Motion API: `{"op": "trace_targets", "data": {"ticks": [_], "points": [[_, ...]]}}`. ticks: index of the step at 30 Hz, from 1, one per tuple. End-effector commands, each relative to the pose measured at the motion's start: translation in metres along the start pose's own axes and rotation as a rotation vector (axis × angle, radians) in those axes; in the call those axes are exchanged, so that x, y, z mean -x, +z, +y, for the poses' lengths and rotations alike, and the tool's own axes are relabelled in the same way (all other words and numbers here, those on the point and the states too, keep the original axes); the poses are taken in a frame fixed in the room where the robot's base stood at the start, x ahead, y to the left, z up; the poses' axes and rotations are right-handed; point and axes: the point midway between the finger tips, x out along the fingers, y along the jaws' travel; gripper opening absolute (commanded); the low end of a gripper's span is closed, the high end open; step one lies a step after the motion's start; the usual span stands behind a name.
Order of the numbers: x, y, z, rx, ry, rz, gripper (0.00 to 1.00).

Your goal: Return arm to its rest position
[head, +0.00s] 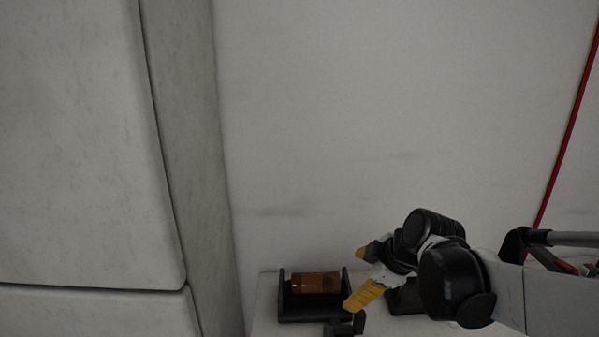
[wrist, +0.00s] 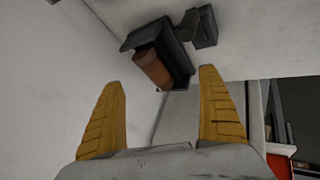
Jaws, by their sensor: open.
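My arm reaches in from the right in the head view. My gripper (head: 358,278) has yellow fingers and is above the light surface at the bottom of the picture. In the wrist view my gripper (wrist: 164,90) is open, with its two yellow fingers wide apart and nothing between them. A brown-orange cylinder (head: 316,282) lies in a black holder (head: 284,311) to the left of my gripper. The cylinder (wrist: 153,68) and the holder (wrist: 180,62) also show in the wrist view, beyond the fingertips and apart from them.
A light-coloured surface (head: 262,312) bears the holder. A dark object (head: 405,298) sits partly hidden behind my gripper. A pale wall (head: 400,110) stands behind, with a large grey panelled body (head: 80,150) at left. A red item (wrist: 280,163) shows at lower right in the wrist view.

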Motion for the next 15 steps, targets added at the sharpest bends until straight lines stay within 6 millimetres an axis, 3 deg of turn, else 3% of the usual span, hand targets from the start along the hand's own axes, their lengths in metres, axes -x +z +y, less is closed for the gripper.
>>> {"op": "trace_targets", "data": {"ticks": [1,6,12,15], "points": [[0.018,0.004,-0.017,-0.105,0.012,-0.026,0.89],[0.066,0.028,-0.068,-0.535,0.097,-0.104,0.89],[0.097,0.059,-0.117,-0.953,0.219,-0.132,0.89],[0.103,0.07,-0.132,-1.082,0.262,-0.13,0.89]]}}
